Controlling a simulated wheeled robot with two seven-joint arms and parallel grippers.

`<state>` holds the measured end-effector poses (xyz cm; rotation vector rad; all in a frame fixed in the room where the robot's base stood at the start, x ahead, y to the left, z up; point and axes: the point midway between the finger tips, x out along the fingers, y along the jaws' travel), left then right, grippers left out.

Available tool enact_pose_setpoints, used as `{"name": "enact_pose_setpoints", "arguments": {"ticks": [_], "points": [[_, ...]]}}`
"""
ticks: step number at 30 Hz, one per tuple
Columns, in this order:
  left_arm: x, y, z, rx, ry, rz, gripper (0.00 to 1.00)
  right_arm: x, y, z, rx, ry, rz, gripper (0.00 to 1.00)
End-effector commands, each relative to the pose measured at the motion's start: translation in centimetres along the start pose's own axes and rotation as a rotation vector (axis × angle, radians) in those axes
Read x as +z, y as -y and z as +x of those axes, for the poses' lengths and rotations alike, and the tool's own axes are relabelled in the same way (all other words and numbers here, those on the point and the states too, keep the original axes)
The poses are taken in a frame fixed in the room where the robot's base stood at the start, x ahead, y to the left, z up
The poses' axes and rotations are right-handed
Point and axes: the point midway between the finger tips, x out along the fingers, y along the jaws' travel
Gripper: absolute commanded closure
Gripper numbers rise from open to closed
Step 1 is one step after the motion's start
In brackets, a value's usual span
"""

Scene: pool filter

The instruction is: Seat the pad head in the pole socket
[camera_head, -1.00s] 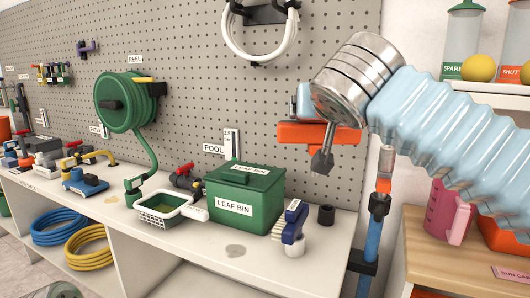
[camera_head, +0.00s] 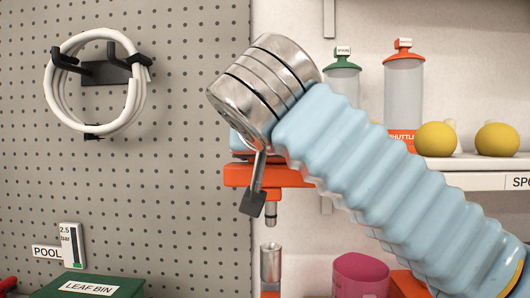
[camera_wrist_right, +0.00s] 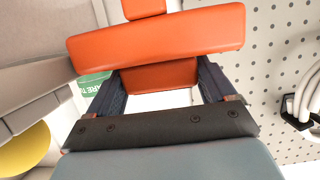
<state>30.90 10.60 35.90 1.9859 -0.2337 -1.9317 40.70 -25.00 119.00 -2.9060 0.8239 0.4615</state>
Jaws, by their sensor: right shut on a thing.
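The orange pad head (camera_head: 240,175) is held up in front of the pegboard's right edge in the head view. Its short metal stem (camera_head: 271,213) points down. The pole socket (camera_head: 271,262), a metal tube end, stands upright below it. A small gap shows between stem and socket; they line up from this view, but depth is unclear. My right gripper (camera_wrist_right: 158,78) is shut on the orange pad head, which also shows in the wrist view (camera_wrist_right: 155,38). In the head view my right wrist and pale blue sleeve hide the jaws. My left gripper is not in view.
A shelf (camera_head: 468,181) with bottles and yellow balls (camera_head: 437,139) is at right, behind my right arm. A pink jug (camera_head: 360,276) stands low, right of the socket. A white hose coil (camera_head: 90,83) hangs on the pegboard. The green leaf bin (camera_head: 88,287) is at lower left.

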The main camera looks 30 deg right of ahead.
Motion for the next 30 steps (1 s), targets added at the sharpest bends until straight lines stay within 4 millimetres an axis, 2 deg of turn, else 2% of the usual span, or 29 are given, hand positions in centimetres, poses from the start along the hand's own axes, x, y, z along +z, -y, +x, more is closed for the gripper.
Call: {"name": "enact_pose_setpoints", "arguments": {"ticks": [11, 21, 30], "points": [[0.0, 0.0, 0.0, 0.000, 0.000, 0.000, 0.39, 0.0, 0.0, -0.2, 0.004, -0.002, 0.000, 0.53], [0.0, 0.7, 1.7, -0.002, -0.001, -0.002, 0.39, 2.1, 0.0, 0.4, 0.009, -0.004, 0.001, 0.53], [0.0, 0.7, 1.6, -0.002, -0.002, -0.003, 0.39, 2.0, 0.0, 0.4, 0.009, -0.003, 0.002, 0.53]]}}
